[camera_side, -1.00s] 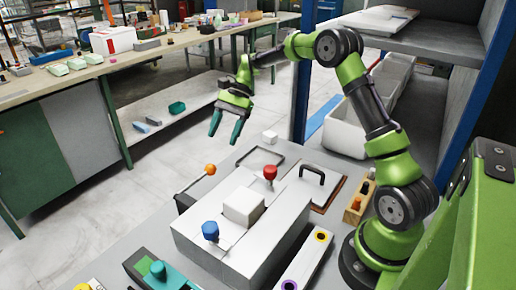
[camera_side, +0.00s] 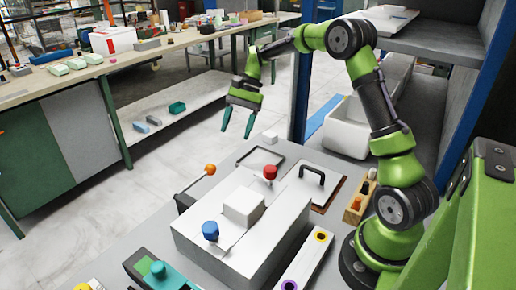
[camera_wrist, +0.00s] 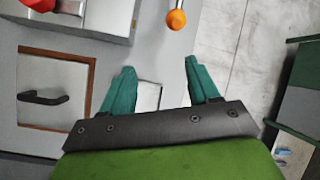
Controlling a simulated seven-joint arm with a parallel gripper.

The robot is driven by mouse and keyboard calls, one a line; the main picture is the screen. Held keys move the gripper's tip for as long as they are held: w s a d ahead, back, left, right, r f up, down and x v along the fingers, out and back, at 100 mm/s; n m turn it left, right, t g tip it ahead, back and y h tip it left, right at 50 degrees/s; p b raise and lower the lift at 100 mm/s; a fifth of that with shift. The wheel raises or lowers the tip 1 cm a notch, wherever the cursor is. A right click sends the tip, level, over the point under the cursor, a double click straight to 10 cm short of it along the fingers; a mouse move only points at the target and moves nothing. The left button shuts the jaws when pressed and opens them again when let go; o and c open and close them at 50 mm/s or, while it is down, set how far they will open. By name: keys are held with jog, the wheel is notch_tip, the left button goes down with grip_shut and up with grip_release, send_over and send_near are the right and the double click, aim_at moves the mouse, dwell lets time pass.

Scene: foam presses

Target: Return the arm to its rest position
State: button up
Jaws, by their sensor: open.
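My green arm is raised above the work table. My gripper (camera_side: 238,121) hangs with its teal fingers pointing down, open and empty, above the far edge of the table. In the wrist view my gripper (camera_wrist: 160,80) shows its two fingers spread apart, with nothing held between them. The fingers look clear of everything on the table.
A white press box (camera_side: 240,235) with a red knob (camera_side: 270,173) and a blue knob (camera_side: 211,231) stands mid-table. An orange-tipped lever (camera_side: 210,169) rises beside it. A black-handled panel (camera_side: 312,182) lies right. A blue shelf post (camera_side: 301,75) stands behind my arm.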

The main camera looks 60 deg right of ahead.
jog(key=s+a+r+n+t+h, duration=0.2)
jog(key=s+a+r+n+t, duration=0.1)
jog(key=s, duration=0.8)
jog(key=s+a+r+n+t+h, duration=0.2)
jog(key=s+a+r+n+t, duration=0.2)
jog(key=s+a, duration=0.5)
notch_tip(320, 180, up, 3)
jog(key=shift+s+a+f+n, duration=0.1)
jog(key=shift+s+a+n, duration=0.1)
jog(key=shift+s+n, duration=0.9)
